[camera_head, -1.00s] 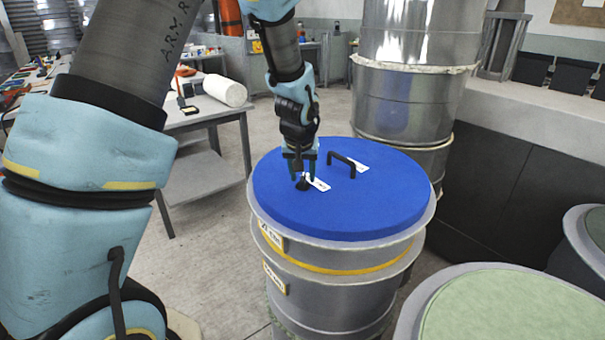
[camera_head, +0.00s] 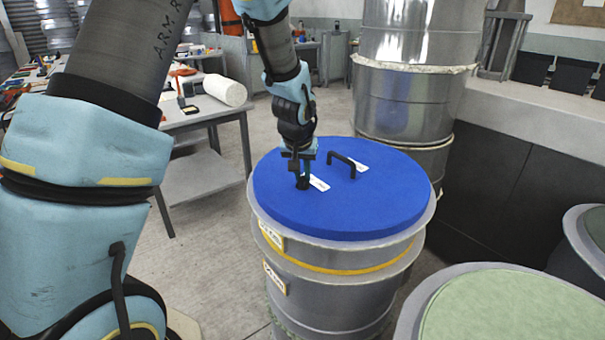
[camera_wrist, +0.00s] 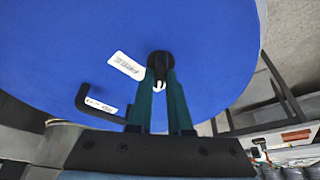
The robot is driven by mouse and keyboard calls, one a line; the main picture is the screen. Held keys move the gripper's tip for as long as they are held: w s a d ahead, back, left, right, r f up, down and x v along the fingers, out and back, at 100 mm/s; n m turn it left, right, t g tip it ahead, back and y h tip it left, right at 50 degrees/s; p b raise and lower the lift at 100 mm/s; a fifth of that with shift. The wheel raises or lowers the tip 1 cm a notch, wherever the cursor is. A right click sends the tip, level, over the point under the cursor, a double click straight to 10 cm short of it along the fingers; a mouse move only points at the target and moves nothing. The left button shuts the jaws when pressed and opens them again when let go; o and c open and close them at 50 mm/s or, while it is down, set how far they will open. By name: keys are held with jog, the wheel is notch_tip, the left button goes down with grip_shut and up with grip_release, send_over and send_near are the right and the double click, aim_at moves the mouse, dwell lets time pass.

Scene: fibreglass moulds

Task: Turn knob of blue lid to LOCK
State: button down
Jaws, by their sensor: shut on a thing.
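The round blue lid (camera_head: 385,205) lies on a grey cylindrical mould. Its black knob (camera_head: 302,184) is near the lid's left side, beside a white label (camera_head: 319,183). My gripper (camera_head: 303,176) points down from above and is shut on the knob. In the wrist view the knob (camera_wrist: 160,60) shows at the tips of my two fingers (camera_wrist: 160,82), with the label (camera_wrist: 126,65) next to it. The label's print is too small to read. The fingers hide part of the knob, and I cannot tell its setting.
A black handle (camera_head: 343,160) stands up from the lid, right of my gripper, with a second white label beside it. Tall metal cylinders (camera_head: 410,90) stand behind. A mould with a pale green top (camera_head: 510,312) is at front right. A workbench (camera_head: 205,115) is at left.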

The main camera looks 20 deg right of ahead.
dwell(0.3)
jog(key=c, duration=0.8)
grip_release()
jog(key=shift+c, duration=0.2)
jog(key=b+v, duration=0.2)
jog(key=v, duration=0.8)
jog(key=shift+s+a+r, duration=0.15)
jog(key=shift+a+r, duration=0.05)
jog(key=shift+r, duration=0.15)
